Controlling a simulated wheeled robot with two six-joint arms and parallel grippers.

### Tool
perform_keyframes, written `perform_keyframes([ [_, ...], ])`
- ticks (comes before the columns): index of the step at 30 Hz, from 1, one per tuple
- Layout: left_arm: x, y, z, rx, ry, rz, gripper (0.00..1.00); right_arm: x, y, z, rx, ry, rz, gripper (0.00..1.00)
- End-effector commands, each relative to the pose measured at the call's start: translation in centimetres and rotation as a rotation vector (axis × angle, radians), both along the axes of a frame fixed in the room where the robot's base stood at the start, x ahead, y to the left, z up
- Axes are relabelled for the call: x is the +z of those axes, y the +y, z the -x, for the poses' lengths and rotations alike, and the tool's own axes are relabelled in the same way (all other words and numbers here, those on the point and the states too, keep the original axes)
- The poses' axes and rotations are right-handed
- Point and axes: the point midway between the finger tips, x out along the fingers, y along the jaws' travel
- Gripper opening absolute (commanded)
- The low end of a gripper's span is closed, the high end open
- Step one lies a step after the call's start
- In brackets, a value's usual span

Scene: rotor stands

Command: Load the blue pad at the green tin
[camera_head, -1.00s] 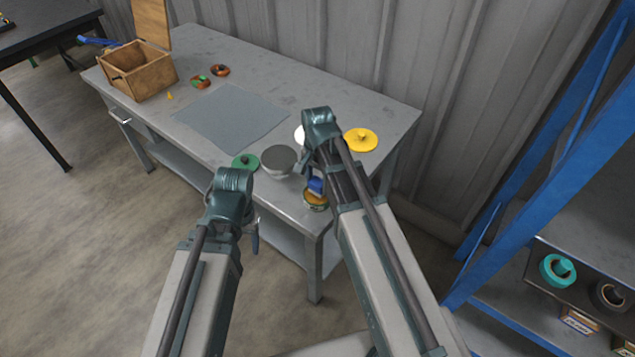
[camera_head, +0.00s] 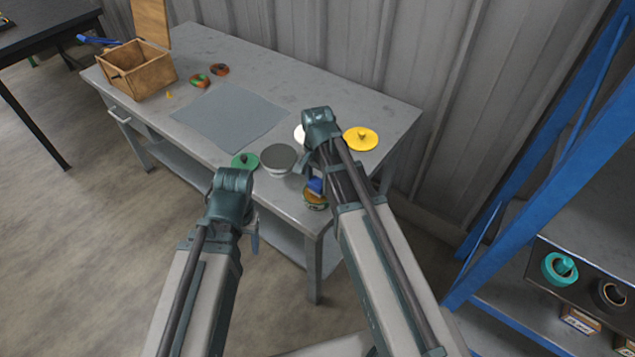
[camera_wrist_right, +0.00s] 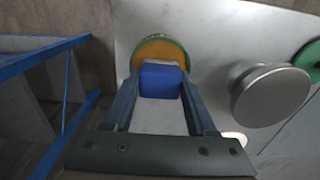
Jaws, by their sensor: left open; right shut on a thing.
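The blue pad (camera_head: 316,186) is held in my right gripper (camera_wrist_right: 160,92), whose fingers close on its two sides in the right wrist view. The green tin (camera_head: 316,203) stands near the table's front right corner. In the right wrist view the tin (camera_wrist_right: 160,46) shows a green rim and an orange-yellow inside. The pad overlaps the tin's near side in that view; I cannot tell whether they touch. My left gripper (camera_head: 255,232) is open and empty near the table's front edge, mostly hidden behind its own wrist.
A grey-topped tin (camera_head: 278,160) and a green lid (camera_head: 245,162) lie left of the green tin. A yellow lid (camera_head: 361,139) lies behind right, and a white thing (camera_head: 299,135) is partly hidden. A grey mat (camera_head: 230,116) and wooden box (camera_head: 137,72) are further left. A blue rack (camera_head: 560,140) stands right.

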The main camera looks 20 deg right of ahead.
Motion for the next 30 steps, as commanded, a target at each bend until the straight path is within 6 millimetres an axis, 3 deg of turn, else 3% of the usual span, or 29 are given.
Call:
perform_keyframes([
  [30, -0.86, 0.00, 0.00, 0.000, 0.000, 0.000, 0.61, -0.86, 0.00, 0.00, 0.000, 0.000, 0.000, 0.12],
])
